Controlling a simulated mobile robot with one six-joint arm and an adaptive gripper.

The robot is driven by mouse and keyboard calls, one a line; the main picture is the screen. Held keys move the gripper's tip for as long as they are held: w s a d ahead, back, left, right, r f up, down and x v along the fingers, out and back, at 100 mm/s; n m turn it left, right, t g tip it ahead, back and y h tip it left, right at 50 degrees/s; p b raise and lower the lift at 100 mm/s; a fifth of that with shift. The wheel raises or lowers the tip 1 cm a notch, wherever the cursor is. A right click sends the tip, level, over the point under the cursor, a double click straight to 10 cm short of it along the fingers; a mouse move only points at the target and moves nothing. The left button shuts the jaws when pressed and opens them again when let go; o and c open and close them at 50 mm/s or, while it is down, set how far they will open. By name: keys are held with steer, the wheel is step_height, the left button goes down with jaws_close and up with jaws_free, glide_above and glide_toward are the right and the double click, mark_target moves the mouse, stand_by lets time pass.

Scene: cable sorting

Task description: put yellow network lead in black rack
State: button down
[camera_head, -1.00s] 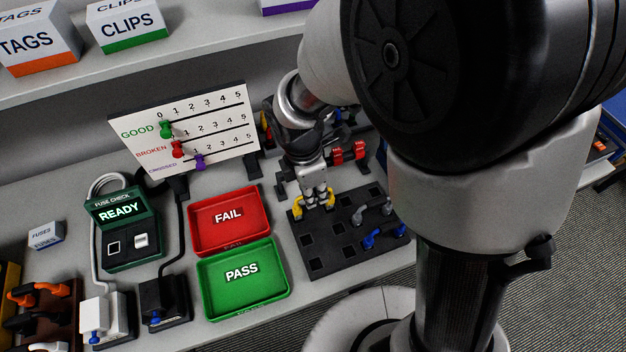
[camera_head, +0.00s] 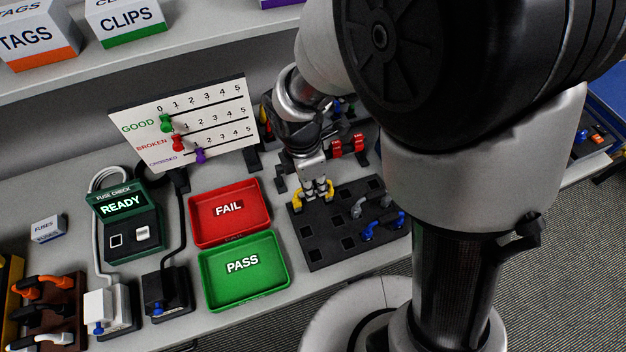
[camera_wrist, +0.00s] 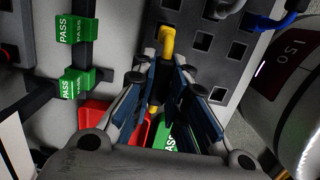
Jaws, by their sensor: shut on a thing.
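The yellow network lead (camera_head: 299,198) is in the jaws of my gripper (camera_head: 315,192), with a yellow end showing on each side. It also shows in the wrist view (camera_wrist: 167,42) between the fingertips (camera_wrist: 165,62). The black rack (camera_head: 322,262) lies flat on the bench, with rows of square holes. The lead is at the rack's far left edge in the head view; I cannot tell whether its ends sit in holes. The rack also shows at the top of the wrist view (camera_wrist: 221,46). A grey lead (camera_head: 357,208) and a blue lead (camera_head: 368,234) are on the rack's right side.
The red FAIL tray (camera_head: 228,233) and green PASS tray (camera_head: 245,294) stand left of the rack. A white counting board (camera_head: 215,120) stands behind. Red clips (camera_head: 337,149) are on a stand behind my gripper. Green PASS clips (camera_wrist: 76,27) show in the wrist view.

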steer(key=shift+f, duration=0.95)
stand_by(1.3)
steer(key=c, duration=1.5)
jaws_free()
steer(key=shift+o, duration=0.4)
steer(key=o, duration=0.5)
steer(key=shift+r, duration=0.1)
step_height(320, 180, up, 8)
steer(key=p, duration=0.7)
